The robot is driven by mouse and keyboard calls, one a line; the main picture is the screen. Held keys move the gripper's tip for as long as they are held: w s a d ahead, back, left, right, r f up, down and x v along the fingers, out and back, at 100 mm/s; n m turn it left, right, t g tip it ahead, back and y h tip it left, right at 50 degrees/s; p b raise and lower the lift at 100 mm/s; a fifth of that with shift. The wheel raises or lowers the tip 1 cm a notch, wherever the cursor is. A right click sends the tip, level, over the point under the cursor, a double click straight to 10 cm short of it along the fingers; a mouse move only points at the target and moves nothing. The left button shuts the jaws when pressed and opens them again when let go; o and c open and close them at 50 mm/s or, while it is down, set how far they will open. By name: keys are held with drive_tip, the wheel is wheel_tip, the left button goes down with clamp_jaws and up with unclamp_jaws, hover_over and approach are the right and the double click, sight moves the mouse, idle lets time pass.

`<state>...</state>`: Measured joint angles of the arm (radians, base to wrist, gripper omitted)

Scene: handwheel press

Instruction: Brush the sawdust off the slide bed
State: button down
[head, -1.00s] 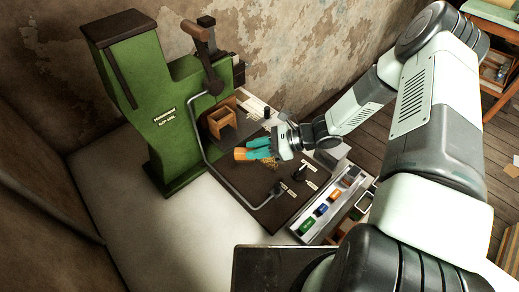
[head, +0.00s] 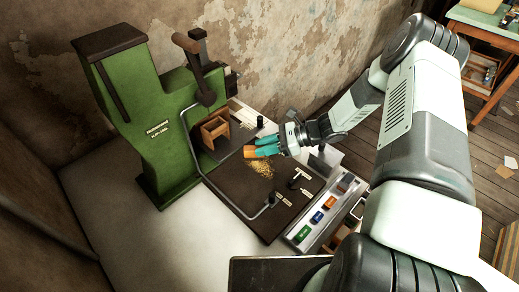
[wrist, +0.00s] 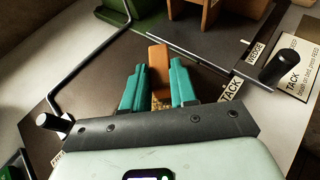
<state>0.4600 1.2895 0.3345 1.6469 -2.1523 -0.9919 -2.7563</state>
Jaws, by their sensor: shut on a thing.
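My gripper (head: 268,146), with teal fingers, is shut on a brush with an orange-brown wooden block (head: 249,152). In the wrist view the block (wrist: 159,57) sticks out between the fingertips, and its bristles are mostly hidden. The dark slide bed (head: 235,185) lies in front of the green press. A patch of yellow sawdust (head: 261,169) lies on the bed, just below the brush in the head view. Some sawdust (wrist: 161,101) shows between the fingers in the wrist view. I cannot tell whether the brush touches the bed.
The green press (head: 150,120) stands at the left, with a wooden box (head: 215,132) at its foot. A bent metal rail (head: 200,165) runs along the bed's left side. Small black knobs stand on the bed. A tray (head: 303,238) with coloured blocks lies at front right.

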drive_tip(key=shift+w+d, duration=1.5)
drive_tip(key=shift+d, duration=0.05)
drive_tip(key=shift+r, duration=3)
wheel_tip(320, 180, up, 3)
